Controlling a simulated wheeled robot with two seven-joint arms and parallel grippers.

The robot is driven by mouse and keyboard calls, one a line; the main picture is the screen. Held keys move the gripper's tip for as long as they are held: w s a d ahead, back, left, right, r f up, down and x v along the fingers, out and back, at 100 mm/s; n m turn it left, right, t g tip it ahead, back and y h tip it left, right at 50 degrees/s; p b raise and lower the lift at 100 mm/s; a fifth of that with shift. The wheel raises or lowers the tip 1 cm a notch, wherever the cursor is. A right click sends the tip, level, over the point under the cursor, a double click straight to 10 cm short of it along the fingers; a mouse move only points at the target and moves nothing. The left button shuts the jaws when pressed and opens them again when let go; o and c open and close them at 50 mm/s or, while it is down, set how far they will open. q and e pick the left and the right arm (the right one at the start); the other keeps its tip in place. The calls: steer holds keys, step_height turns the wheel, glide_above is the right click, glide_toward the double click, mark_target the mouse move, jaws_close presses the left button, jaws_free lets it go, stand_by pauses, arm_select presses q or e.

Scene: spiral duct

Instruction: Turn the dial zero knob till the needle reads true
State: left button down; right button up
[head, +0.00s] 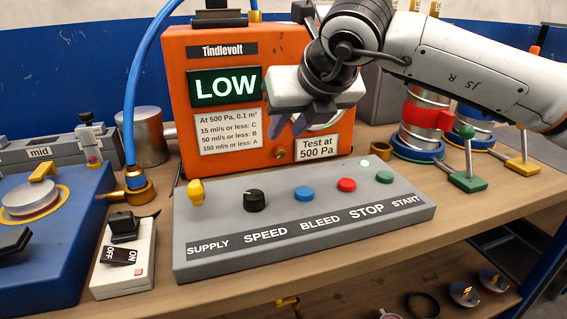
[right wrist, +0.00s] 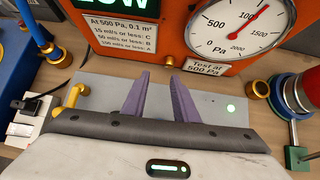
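The orange tester (head: 180,75) stands behind a grey control panel, its screen (head: 225,86) reading LOW. Its round dial (head: 326,122) is mostly hidden behind my right gripper in the head view. In the right wrist view the dial (right wrist: 232,42) shows a red needle (right wrist: 252,19) pointing between 1000 and 1500 Pa. A small brass knob (head: 281,155) sits low on the orange face; it also shows in the right wrist view (right wrist: 169,60), just beyond my fingertips. My right gripper (head: 290,124) is open and empty, with purple fingers apart (right wrist: 161,75). My left gripper is out of view.
The grey panel (head: 190,255) carries a yellow lever, a black knob and several coloured buttons. A white ON/OFF switch box (head: 125,265) and a blue hose (head: 130,110) are at left. Duct parts (head: 425,115) and a green-knobbed stand (head: 468,180) are at right.

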mark_target(281, 152)
steer(key=shift+w+d+f+h+b, duration=0.3)
steer(key=shift+w+d+f+b, duration=0.35)
steer(key=shift+d+f, duration=0.1)
steer(key=p+x, duration=0.1)
steer(key=x, duration=0.8)
steer(key=shift+w+a+f, duration=0.2)
steer(key=shift+w, duration=0.15)
steer(key=shift+c, duration=0.6)
jaws_close()
